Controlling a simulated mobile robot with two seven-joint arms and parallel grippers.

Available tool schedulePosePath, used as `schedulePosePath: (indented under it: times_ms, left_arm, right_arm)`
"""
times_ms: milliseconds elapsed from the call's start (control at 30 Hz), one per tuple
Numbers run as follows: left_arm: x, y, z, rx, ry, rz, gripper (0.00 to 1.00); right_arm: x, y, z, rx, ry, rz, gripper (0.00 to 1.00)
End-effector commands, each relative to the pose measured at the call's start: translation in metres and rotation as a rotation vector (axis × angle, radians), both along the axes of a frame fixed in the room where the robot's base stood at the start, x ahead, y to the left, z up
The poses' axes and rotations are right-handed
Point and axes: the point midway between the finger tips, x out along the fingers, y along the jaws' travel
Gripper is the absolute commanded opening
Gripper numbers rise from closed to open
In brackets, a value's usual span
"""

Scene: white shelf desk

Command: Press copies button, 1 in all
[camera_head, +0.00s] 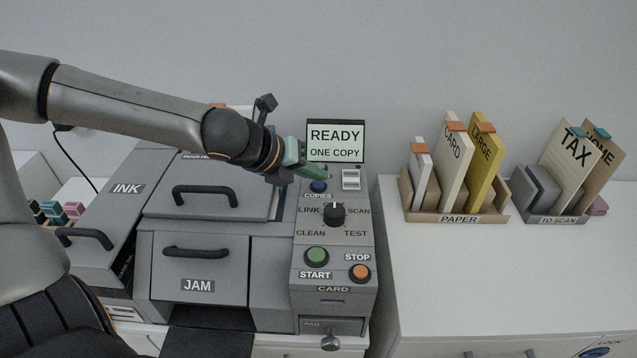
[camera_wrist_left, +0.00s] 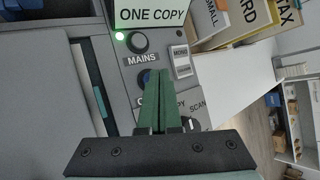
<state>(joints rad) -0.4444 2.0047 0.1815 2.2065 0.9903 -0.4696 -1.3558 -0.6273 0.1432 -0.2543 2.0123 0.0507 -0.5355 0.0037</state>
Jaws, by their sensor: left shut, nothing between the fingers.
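The blue COPIES button (camera_head: 318,187) sits on the grey control panel (camera_head: 338,285), just below the display (camera_head: 336,138), which reads READY, ONE COPY. My left gripper (camera_head: 317,176) reaches in from the left, shut and empty, with its green fingertips right at the top of this button. In the left wrist view the closed green fingers (camera_wrist_left: 155,76) cover most of the button, with a bit of blue (camera_wrist_left: 146,78) beside them. I cannot tell whether they touch it. My right gripper is not in view.
Below are the LINK/SCAN/CLEAN/TEST knob (camera_head: 334,214), green START button (camera_head: 316,257) and orange STOP button (camera_head: 360,273). The MAINS knob (camera_wrist_left: 137,42) is beside a lit green lamp. A PAPER holder (camera_head: 458,217) and TO SCAN holder (camera_head: 556,219) stand right; the white top before them is clear.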

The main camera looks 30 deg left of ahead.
Motion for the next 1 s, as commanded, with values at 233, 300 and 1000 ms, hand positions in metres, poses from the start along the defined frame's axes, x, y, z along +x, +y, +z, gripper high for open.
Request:
schedulePosePath:
  times_ms: [233,300,1000]
  left_arm:
    - [0.0001,0.0,-0.0007,0.0,0.0,0.0,0.0]
    - [0.0001,-0.0001,-0.0014,0.0,0.0,0.0,0.0]
    - [-0.0002,-0.0001,-0.0081,0.0,0.001,-0.001,0.0]
  right_arm:
    - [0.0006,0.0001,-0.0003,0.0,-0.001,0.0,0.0]
    - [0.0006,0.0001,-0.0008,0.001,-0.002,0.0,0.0]
    - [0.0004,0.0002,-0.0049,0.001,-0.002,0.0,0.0]
